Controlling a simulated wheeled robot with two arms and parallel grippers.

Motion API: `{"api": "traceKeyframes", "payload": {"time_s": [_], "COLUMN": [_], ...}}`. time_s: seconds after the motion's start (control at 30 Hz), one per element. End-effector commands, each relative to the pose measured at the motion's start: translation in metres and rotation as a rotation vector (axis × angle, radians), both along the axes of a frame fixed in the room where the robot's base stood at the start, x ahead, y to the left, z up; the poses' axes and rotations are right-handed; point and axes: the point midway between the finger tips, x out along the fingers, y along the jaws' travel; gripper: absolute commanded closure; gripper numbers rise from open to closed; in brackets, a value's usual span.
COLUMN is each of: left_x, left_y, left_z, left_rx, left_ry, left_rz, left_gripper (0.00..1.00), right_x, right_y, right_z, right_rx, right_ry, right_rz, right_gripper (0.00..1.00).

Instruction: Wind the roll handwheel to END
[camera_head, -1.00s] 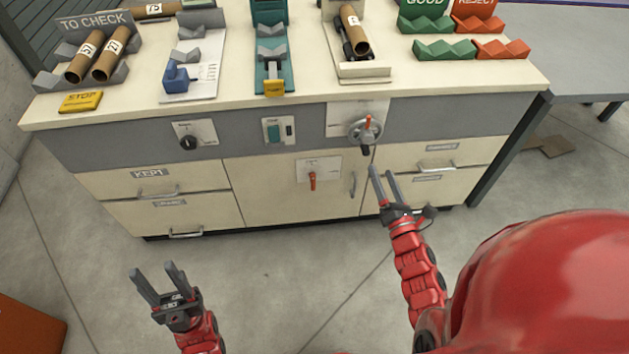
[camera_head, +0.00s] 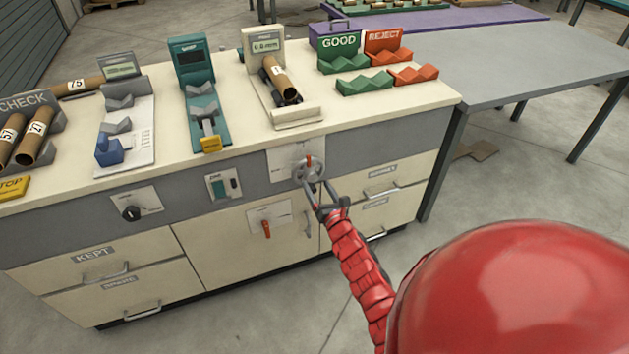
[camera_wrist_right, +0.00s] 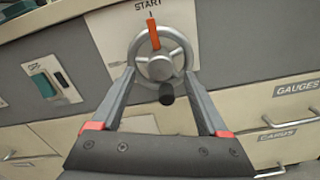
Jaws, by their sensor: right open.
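The roll handwheel (camera_head: 309,171) is a grey metal wheel on a pale plate on the front of the cabinet. In the right wrist view the handwheel (camera_wrist_right: 160,62) has an orange pointer (camera_wrist_right: 153,34) at its top, under the word START. A dark knob (camera_wrist_right: 166,94) sits at the wheel's lower side. My right gripper (camera_head: 317,190) is at the wheel. In the wrist view my right gripper (camera_wrist_right: 163,85) is open, its fingers on either side of the wheel's lower part and the knob. Whether they touch cannot be told. My left gripper is out of view.
Left of the handwheel are a switch (camera_head: 223,184), a dark rotary knob (camera_head: 131,213) and a red lever (camera_head: 266,229). Drawers lie below. On the bench stand a roll cradle (camera_head: 290,110), a teal device (camera_head: 203,105), and green GOOD (camera_head: 365,84) and orange REJECT (camera_head: 413,75) racks.

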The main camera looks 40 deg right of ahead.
Motion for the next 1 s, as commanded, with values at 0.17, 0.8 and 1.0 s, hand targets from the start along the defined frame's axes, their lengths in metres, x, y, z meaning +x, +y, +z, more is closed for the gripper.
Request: {"api": "traceKeyframes", "payload": {"time_s": [0.17,0.8,1.0], "left_x": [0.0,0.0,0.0], "left_y": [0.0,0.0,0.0], "left_z": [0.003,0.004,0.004], "left_rx": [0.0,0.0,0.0], "left_ry": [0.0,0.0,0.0], "left_rz": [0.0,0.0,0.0], "left_gripper": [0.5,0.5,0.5], "right_x": [0.02,0.029,0.029], "right_y": [-0.005,-0.007,-0.007], "right_z": [0.0,-0.001,-0.001], "right_rx": [0.002,0.002,0.002], "right_ry": [0.002,0.002,0.002], "right_rz": [-0.001,-0.001,-0.001], "right_gripper": [0.22,0.53,0.89]}}
